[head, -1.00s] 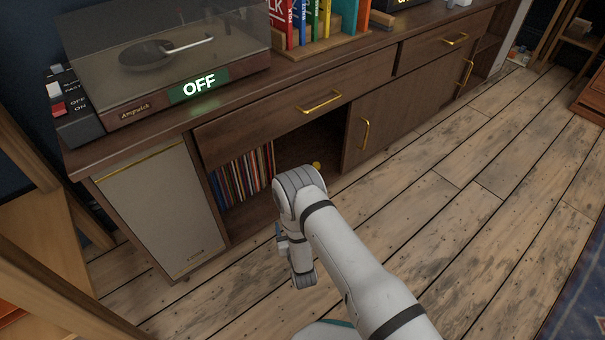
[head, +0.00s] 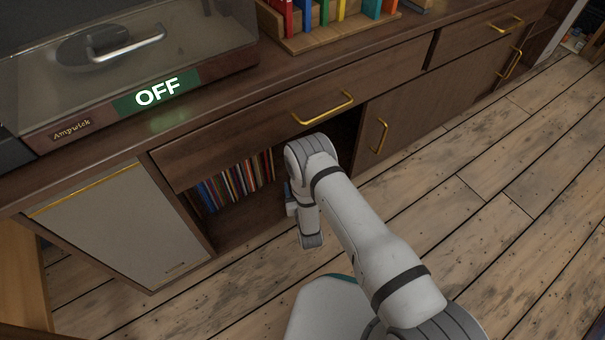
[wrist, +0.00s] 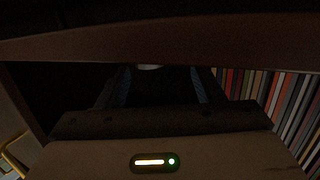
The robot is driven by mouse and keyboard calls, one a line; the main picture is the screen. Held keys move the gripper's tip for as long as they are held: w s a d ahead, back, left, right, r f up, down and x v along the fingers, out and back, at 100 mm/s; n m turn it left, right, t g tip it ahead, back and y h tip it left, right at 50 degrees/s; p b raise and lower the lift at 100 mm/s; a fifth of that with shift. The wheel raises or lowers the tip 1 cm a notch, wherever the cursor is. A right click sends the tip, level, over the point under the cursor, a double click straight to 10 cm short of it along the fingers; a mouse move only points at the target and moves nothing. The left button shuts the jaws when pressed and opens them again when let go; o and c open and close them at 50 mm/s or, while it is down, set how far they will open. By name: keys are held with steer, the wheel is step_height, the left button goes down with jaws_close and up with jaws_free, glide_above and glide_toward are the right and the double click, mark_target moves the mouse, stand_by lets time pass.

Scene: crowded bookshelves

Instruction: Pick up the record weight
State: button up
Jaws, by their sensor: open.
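I cannot identify the record weight for certain in the views of this moment. My gripper (wrist: 160,80) shows dimly in the wrist view, its two dark bluish fingers apart. A small pale edge (wrist: 150,67) shows between and beyond the fingers; I cannot tell what it is. In the head view my arm reaches toward the open compartment (head: 240,235) of the cabinet. The gripper's fingers are hidden there behind the wrist. A dark wooden board (wrist: 160,45) crosses the wrist view just above the fingers.
Upright records (head: 235,182) fill the compartment's left part and show at right in the wrist view (wrist: 275,95). A drawer with a gold handle (head: 322,107) lies above the opening. A closed door (head: 410,130) is to its right. A turntable (head: 100,60) stands on top.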

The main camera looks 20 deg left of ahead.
steer(key=w+b, duration=0.1)
steer(key=w+f+b, duration=0.1)
steer(key=w, duration=0.1)
steer(key=w+a+b, duration=0.1)
steer(key=shift+w+a+f, duration=0.1)
steer(key=shift+w+f, duration=0.05)
steer(key=shift+w, duration=0.2)
steer(key=shift+w+a, duration=0.2)
steer(key=shift+w, duration=0.25)
steer(key=shift+c, duration=0.5)
steer(key=c, duration=1.2)
steer(key=shift+o, duration=0.2)
steer(key=shift+s, duration=0.1)
